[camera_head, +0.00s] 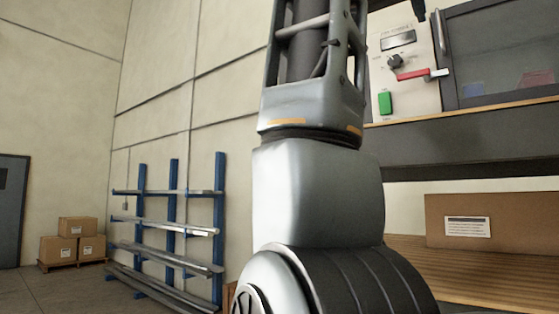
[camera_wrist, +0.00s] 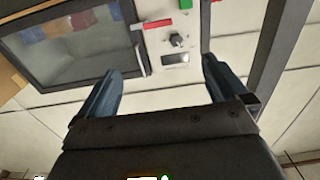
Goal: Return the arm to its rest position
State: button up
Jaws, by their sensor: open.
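My arm (camera_head: 315,190) rises through the middle of the head view, with its upper links cut off by the top edge. My gripper (camera_wrist: 161,66) shows in the wrist view with its two blue-grey fingers spread wide. Nothing is between the fingers, so it is open and empty. Beyond them, upside down, is a machine's control panel (camera_wrist: 173,42) with a knob, a green button and a red handle. I cannot tell the exact gap to the panel. The gripper cannot be made out clearly in the head view.
The machine panel (camera_head: 404,68) and its dark window (camera_head: 505,50) are at upper right. A cardboard box (camera_head: 470,220) sits on a slatted wooden surface (camera_head: 480,270) below. A blue rack (camera_head: 174,215) with metal bars and stacked cartons (camera_head: 75,240) stand left; floor there is clear.

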jog(key=w+a+f+n+t+y, duration=0.1)
jog(key=w+f+n, duration=0.3)
jog(key=f, duration=1.1)
jog(key=w+a+f+n+t+y, duration=0.15)
jog(key=w+f, duration=0.55)
jog(key=f, duration=0.7)
jog(key=s+d+f+n+y, duration=0.1)
jog(key=s+f+n+y, duration=0.2)
jog(key=f, duration=1.1)
jog(key=s+d+f+n+y, duration=0.15)
jog(key=s+f, duration=0.25)
jog(key=f, duration=1)
jog(key=s+d+f+n+g+y, duration=0.1)
jog(key=s+d+f+y, duration=0.1)
jog(key=s+f, duration=0.85)
jog(key=s+d+f+y, duration=0.1)
jog(key=s+f+y, duration=0.1)
jog(key=s+f, duration=0.8)
jog(key=s+d+r+m, duration=0.1)
jog(key=s+r+m, duration=0.1)
jog(key=s, duration=1.1)
jog(key=s+r+m+g, duration=0.1)
jog(key=s+r, duration=0.3)
jog(key=s, duration=1)
jog(key=shift+s+d+r+m, duration=0.15)
jog(key=shift+d+m, duration=0.25)
jog(key=shift+g, duration=0.25)
